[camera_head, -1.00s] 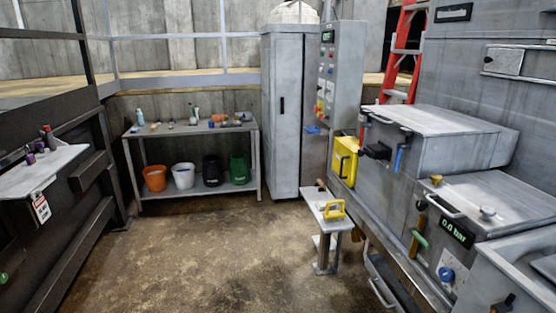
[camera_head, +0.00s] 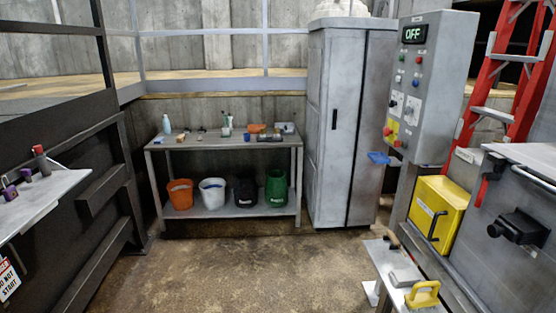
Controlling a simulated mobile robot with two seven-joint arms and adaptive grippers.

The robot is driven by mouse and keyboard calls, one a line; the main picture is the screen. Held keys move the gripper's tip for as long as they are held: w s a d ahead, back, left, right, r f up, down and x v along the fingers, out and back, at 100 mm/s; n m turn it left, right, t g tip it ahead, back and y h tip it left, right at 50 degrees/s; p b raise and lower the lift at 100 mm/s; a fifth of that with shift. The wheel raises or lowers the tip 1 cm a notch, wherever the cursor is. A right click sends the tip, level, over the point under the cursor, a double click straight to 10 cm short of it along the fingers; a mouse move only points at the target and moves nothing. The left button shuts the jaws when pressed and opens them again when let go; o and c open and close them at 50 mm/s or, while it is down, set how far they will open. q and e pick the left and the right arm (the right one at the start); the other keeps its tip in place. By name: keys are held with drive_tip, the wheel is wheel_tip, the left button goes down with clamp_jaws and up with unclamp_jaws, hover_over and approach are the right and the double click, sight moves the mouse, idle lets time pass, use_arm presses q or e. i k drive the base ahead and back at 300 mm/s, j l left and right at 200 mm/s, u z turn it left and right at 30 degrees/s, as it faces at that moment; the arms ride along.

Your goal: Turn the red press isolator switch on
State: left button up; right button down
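Below the display are small coloured buttons and white-plated dials. Low on its left side is a yellow plate (camera_head: 391,133) with red parts on it, possibly the red isolator switch; its position is too small to read. A red handle (camera_head: 482,188) also shows on the grey machine at the right. Neither of my grippers is in view.
A low bench (camera_head: 399,262) with a yellow-handled tool (camera_head: 423,295) stands before the panel, next to a yellow box (camera_head: 440,213). A workbench (camera_head: 226,143) with buckets and a grey cabinet (camera_head: 343,205) are at the back. The middle floor (camera_head: 240,275) is clear.

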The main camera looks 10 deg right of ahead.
sight(387, 131)
drive_tip(key=i+z, duration=0.25)
drive_tip(key=i, duration=0.2)
drive_tip(key=i+j+z, duration=0.55)
drive_tip(key=i, duration=0.3)
drive_tip(key=i+j+z, duration=0.15)
drive_tip(key=z, duration=0.2)
drive_tip(key=i+j+z, duration=0.5)
drive_tip(key=z, duration=0.2)
